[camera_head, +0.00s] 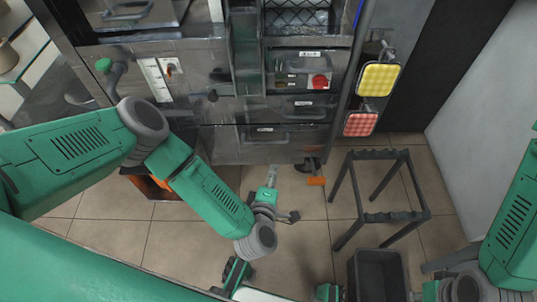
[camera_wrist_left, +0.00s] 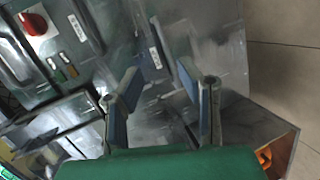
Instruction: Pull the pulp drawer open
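The steel press front has two labelled drawers, an upper one (camera_head: 318,112) and a wide lower one (camera_head: 225,142); the labels are too small to read, so I cannot tell which is the pulp drawer. Both look closed. My left gripper (camera_head: 271,172) is below and in front of the lower drawer, pointing at the press. In the left wrist view its two fingers (camera_wrist_left: 160,75) stand apart with nothing between them. A label of the lower drawer (camera_wrist_left: 156,58) shows just beyond the fingertips. My right arm is at the lower right; its fingers cannot be made out.
A red button (camera_head: 320,81) sits above the drawers. Yellow (camera_head: 379,78) and red (camera_head: 361,124) pads hang at the right. A dark stand frame (camera_head: 395,217) and a black bin (camera_head: 378,278) occupy the right floor. Tiled floor before the drawers is mostly clear.

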